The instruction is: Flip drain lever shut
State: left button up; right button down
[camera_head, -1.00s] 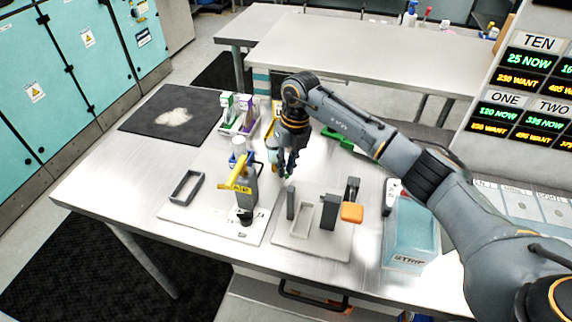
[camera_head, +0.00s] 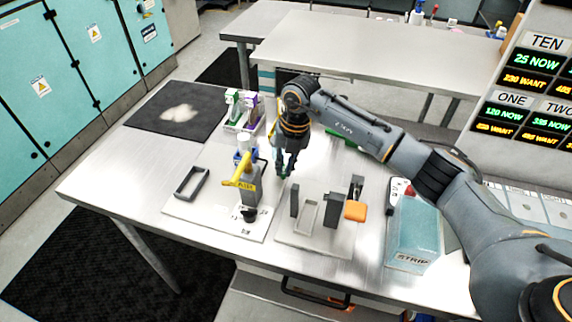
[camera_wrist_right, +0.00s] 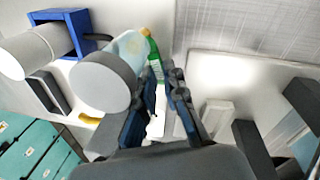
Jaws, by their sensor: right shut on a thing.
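A yellow lever (camera_head: 234,179) sits on the grey upright fixture on the white board. A yellow end (camera_wrist_right: 88,118) shows at the lower left of the right wrist view. My right gripper (camera_head: 284,172) points down to the right of this fixture, apart from the lever. In the right wrist view its blue-black fingers (camera_wrist_right: 164,108) are close together around something I cannot make out. A pale bluish vessel (camera_wrist_right: 130,46) stands beyond them. My left gripper is not in view.
A grey frame (camera_head: 191,182) lies left of the fixture. Dark posts and an orange block (camera_head: 355,211) stand right. A blue STRIP tank (camera_head: 412,240) is farther right.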

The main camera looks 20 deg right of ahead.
jog(key=c, duration=1.4)
grip_release()
notch_tip(320, 180, up, 12)
jog(key=d, duration=0.2)
jog(key=shift+s, duration=0.25)
jog(key=shift+f, duration=0.1)
